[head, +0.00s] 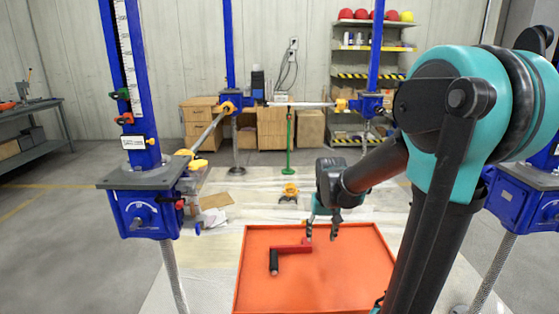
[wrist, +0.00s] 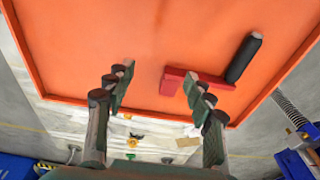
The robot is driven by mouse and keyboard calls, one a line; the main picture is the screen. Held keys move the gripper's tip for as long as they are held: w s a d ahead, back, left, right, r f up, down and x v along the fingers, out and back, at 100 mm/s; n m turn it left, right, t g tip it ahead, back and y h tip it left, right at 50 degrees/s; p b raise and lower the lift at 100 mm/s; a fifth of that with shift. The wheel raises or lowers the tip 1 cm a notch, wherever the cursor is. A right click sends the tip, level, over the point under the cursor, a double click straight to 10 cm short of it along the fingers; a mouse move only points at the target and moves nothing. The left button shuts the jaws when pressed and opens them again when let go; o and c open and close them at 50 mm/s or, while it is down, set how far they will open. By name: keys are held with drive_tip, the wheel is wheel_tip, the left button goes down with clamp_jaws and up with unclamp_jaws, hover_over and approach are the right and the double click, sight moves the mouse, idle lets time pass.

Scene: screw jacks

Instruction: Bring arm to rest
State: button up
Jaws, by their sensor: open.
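My gripper (head: 322,228) is open and empty, pointing down above the far part of the orange tray. A red crank handle with a black grip (head: 290,250) lies in the tray, just left of my gripper in the head view. In the wrist view the red crank handle (wrist: 195,78) lies by the right finger, which partly overlaps it. I cannot tell whether they touch.
The orange tray (head: 318,300) has a raised rim. A blue screw jack (head: 145,210) stands at the left and another (head: 525,200) at the right behind my arm. Two more blue jacks stand farther back. A green stand (head: 289,145) and a yellow part (head: 290,190) are beyond the tray.

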sight(338, 298)
drive_tip(key=s+d+f+t, duration=0.1)
drive_tip(key=s+f, duration=0.1)
drive_tip(key=s, duration=0.2)
drive_tip(key=s+d+f, duration=0.1)
drive_tip(key=s+f, duration=0.1)
drive_tip(key=s, duration=0.3)
drive_tip(key=s+d+f+t, duration=0.1)
drive_tip(key=s, duration=0.4)
drive_tip(key=shift+s+d+f+t, duration=0.1)
drive_tip(key=shift+d+f+t, duration=0.2)
drive_tip(key=shift+d+f, duration=0.1)
